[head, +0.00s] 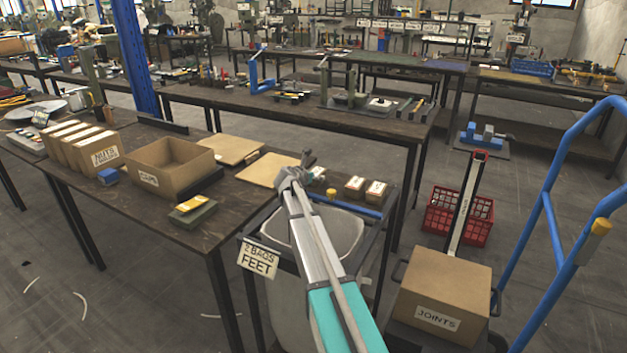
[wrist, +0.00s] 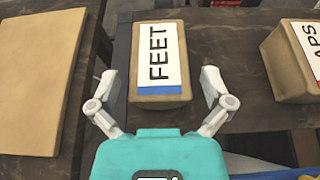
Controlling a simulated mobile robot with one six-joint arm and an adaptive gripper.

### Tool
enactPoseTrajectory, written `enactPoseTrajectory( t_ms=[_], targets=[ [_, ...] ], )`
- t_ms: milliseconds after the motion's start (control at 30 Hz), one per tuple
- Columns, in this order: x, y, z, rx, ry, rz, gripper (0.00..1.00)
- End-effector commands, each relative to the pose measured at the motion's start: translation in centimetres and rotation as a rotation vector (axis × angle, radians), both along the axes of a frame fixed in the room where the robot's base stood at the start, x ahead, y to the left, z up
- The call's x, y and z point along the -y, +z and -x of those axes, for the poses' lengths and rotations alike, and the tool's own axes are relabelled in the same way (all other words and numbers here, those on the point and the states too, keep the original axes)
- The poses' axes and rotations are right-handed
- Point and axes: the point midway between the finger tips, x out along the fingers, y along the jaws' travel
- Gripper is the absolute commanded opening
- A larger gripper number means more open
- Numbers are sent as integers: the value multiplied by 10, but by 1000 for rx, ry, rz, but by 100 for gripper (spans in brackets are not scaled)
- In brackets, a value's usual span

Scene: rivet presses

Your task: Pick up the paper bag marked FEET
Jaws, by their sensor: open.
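The small brown paper bag marked FEET (wrist: 143,92) lies in the upper middle of the wrist view. It has a white label with a blue strip at its near end. My gripper (wrist: 160,82) is open and empty, with one finger on each side of the bag's near end in the picture. I cannot tell how high the fingers are above it. In the head view my gripper (head: 303,163) is over the table's right part. Two small labelled brown packs stand to its right there; the left one (head: 354,190) seems to be the FEET bag, but its label is too small to read.
A similar bag, label partly cut off and ending in APS (wrist: 285,75), stands right of FEET. A flat brown piece (wrist: 30,80) lies left. Below my arm is a grey bin with a sign, 2 BAGS FEET (head: 258,260). A JOINTS box (head: 440,285) stands at right.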

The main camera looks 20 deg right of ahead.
Motion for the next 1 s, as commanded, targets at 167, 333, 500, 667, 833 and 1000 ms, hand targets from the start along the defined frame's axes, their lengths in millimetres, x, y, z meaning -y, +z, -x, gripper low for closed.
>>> enactPoseTrajectory(
  t_ms=[167, 333, 500, 667, 833, 1000],
  targets=[
    [0, 0, 0, 0, 0, 0, 100],
    [1, 0, 0, 0, -1, 0, 94],
    [1, 0, 0, 0, -1, 0, 63],
    [1, 0, 0, 0, -1, 0, 33],
    [1, 0, 0, 0, -1, 0, 22],
    [1, 1, 1, 0, -2, 0, 22]
  ],
)
